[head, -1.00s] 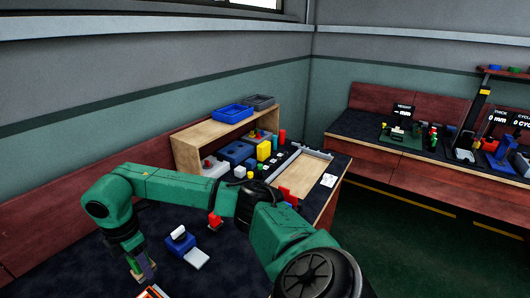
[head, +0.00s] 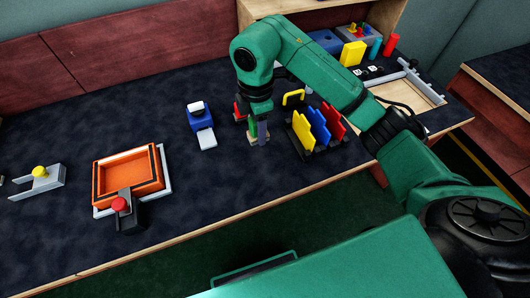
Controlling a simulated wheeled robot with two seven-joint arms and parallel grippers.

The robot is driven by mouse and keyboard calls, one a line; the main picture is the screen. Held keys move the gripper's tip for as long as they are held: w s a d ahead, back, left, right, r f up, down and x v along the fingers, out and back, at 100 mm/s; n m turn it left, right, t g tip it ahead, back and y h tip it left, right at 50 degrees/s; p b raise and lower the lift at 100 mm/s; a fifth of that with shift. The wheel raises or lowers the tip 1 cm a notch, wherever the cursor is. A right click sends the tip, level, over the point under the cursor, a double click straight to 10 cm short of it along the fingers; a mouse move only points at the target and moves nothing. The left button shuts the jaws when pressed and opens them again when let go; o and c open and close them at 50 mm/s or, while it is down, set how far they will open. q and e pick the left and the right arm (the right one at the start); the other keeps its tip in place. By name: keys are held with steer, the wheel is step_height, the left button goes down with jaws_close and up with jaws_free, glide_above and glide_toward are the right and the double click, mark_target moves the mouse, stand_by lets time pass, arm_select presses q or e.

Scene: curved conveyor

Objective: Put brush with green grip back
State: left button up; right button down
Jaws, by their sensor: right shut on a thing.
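My right gripper (head: 258,138) points down over the dark table, left of the rack with coloured plates. It is shut on a thin thing at its fingertips. A narrow green piece (head: 252,128) shows there, with a pale end low near the table top; it appears to be the brush with green grip, mostly hidden by the fingers. I cannot tell whether it touches the table. A red piece (head: 239,112) shows just left of the gripper, partly hidden. My left gripper is not in view.
A black rack holds yellow (head: 302,130), blue (head: 318,124) and red (head: 333,120) plates close right of the gripper. A blue-and-white device (head: 201,124) stands left. An orange tray (head: 128,172) is farther left. Dark table between them is clear.

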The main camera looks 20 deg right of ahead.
mark_target(261, 161)
steer(key=f, duration=1.1)
steer(key=shift+d, duration=0.2)
steer(key=shift+f, duration=0.35)
steer(key=shift+c, duration=2.2)
jaws_free()
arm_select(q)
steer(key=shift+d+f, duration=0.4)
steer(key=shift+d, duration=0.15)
arm_select(e)
steer(key=shift+r, duration=0.1)
